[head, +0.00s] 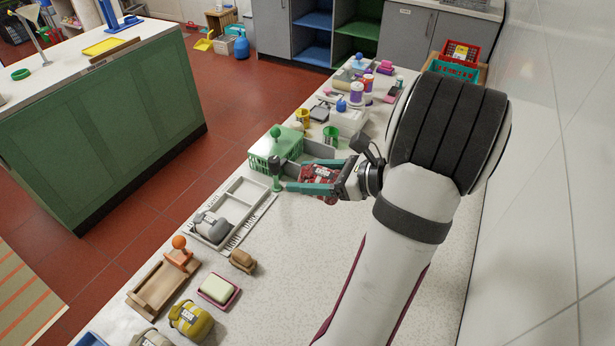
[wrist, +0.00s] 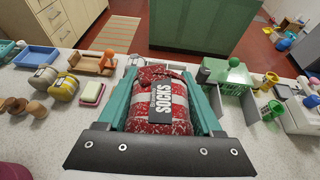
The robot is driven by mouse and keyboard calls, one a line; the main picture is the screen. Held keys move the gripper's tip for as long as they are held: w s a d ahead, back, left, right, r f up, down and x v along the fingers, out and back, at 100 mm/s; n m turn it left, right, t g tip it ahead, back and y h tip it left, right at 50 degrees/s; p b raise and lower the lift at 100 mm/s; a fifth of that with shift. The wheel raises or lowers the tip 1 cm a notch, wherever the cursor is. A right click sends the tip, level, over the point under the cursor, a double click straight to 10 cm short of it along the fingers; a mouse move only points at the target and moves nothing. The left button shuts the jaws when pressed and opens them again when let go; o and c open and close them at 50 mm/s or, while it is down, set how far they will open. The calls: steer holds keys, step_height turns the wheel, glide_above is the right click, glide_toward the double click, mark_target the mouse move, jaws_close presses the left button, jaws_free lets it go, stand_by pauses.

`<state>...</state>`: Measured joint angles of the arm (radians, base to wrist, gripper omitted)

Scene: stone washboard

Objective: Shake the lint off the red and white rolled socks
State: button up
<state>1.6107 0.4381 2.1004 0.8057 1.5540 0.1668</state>
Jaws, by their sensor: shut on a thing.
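The red and white rolled socks (wrist: 158,102) are a speckled red roll with a white band and a black label reading "SOCKS". My gripper (head: 308,182) is shut on them, with a teal finger along each side. In the head view the socks (head: 319,177) show between the fingers, over the counter near the green basket. White flecks show on the red cloth. The underside of the socks is hidden, and I cannot tell their exact height above the counter.
A green-lidded basket (head: 275,147) stands just beyond my gripper. A white tray (head: 240,186) holding a grey roll lies to the left. A soap dish (head: 218,291) and yellow roll (head: 190,320) are nearer. Bottles and cups crowd the far counter. The speckled counter (head: 290,270) is clear in front.

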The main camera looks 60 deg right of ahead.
mark_target(307, 169)
step_height(307, 169, up, 6)
steer(key=shift+r, duration=0.2)
step_height(307, 169, down, 11)
steer(key=w+a+r+n+g+y, duration=0.2)
steer(key=w+a+r+n+y, duration=0.4)
steer(key=w+a, duration=0.75)
steer(key=w+a+r+n+g+y, duration=0.1)
steer(key=a+r, duration=0.3)
steer(key=a, duration=0.5)
steer(key=w+a+r+n+g+y, duration=0.2)
steer(key=w+a+r+n+y, duration=0.1)
steer(key=a, duration=0.7)
steer(key=shift+w+r, duration=0.6)
steer(key=shift+g, duration=0.3)
